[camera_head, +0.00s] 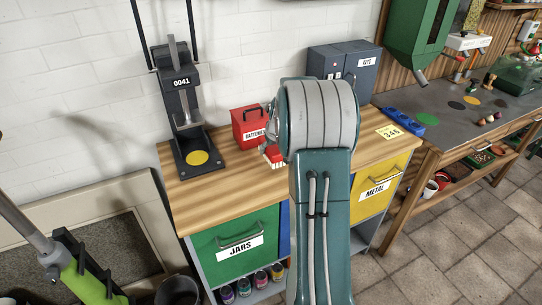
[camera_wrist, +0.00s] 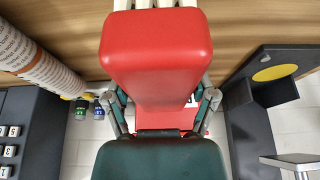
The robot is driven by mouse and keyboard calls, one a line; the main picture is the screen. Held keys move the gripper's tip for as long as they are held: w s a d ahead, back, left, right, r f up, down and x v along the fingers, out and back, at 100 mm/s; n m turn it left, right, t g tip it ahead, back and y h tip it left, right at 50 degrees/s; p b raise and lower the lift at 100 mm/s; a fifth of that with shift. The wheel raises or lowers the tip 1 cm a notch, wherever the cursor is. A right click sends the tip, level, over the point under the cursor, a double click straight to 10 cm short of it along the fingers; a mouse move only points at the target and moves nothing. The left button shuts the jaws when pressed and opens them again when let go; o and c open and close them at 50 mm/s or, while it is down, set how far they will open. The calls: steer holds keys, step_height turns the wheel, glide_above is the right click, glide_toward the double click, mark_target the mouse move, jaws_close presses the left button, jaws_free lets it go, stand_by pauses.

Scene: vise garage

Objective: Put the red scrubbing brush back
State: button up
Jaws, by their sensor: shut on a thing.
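The red scrubbing brush (camera_wrist: 157,55) fills the middle of the wrist view, its pale bristles at the top edge. My gripper (camera_wrist: 162,100) is shut on it, with a finger on each side. In the head view the brush (camera_head: 273,155) shows as a small red and white piece over the workbench, beside the red batteries box (camera_head: 245,130). My gripper (camera_head: 271,128) is mostly hidden behind my arm there. I cannot tell whether the brush touches the bench top.
The wooden bench top (camera_head: 225,194) carries a dark press (camera_head: 187,115) with a yellow disc on the left. A grey keys box (camera_head: 345,62) stands behind, and a blue tray (camera_head: 410,118) lies right. The bench top's front left is clear. A second, dark-topped bench (camera_head: 455,112) stands right.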

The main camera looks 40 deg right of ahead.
steer(key=shift+w+d+f, duration=0.15)
steer(key=shift+w+f, duration=0.05)
steer(key=shift+f, duration=0.05)
step_height(320, 180, down, 3)
steer(key=shift+f, duration=0.1)
steer(key=o, duration=1.2)
